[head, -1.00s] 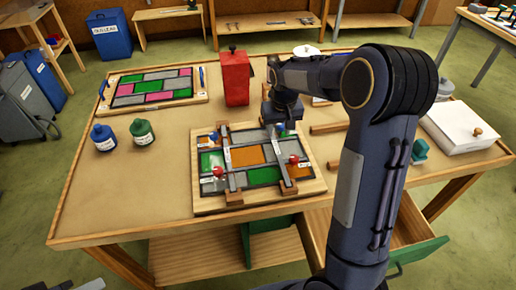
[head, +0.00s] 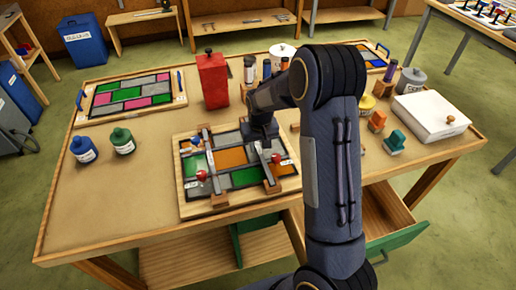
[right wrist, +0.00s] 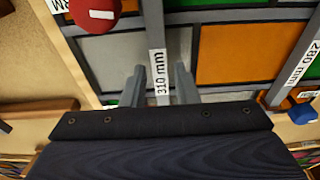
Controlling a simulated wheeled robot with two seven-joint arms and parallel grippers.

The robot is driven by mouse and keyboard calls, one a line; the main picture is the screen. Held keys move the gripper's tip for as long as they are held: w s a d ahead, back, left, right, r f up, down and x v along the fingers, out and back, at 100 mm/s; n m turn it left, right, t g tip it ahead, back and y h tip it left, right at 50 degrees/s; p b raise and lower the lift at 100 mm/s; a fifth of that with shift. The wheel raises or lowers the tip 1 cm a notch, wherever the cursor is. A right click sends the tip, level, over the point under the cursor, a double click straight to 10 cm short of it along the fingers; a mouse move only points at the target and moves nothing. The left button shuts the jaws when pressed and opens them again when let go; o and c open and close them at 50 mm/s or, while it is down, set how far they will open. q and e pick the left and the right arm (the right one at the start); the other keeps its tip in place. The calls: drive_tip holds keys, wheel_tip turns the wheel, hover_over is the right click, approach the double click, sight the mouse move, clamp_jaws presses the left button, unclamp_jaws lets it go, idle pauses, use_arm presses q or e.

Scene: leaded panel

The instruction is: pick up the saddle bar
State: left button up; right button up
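The leaded panel (head: 221,159) lies on its wooden board, with orange, green and grey panes. A grey saddle bar (head: 265,168) runs across it on the right; in the right wrist view this bar (right wrist: 152,22) carries a 310 mm label. My right gripper (right wrist: 160,82) is open, with one finger on each side of the bar and a gap to each. In the head view the right gripper (head: 262,138) is low over the panel's far side, its fingers mostly hidden. My left gripper is not in view.
A second bar, labelled 280 mm (right wrist: 303,62), lies to the left in the head view. Red knobs (head: 201,175) stand on the panel. The table's front left is clear.

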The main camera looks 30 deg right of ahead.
clamp_jaws()
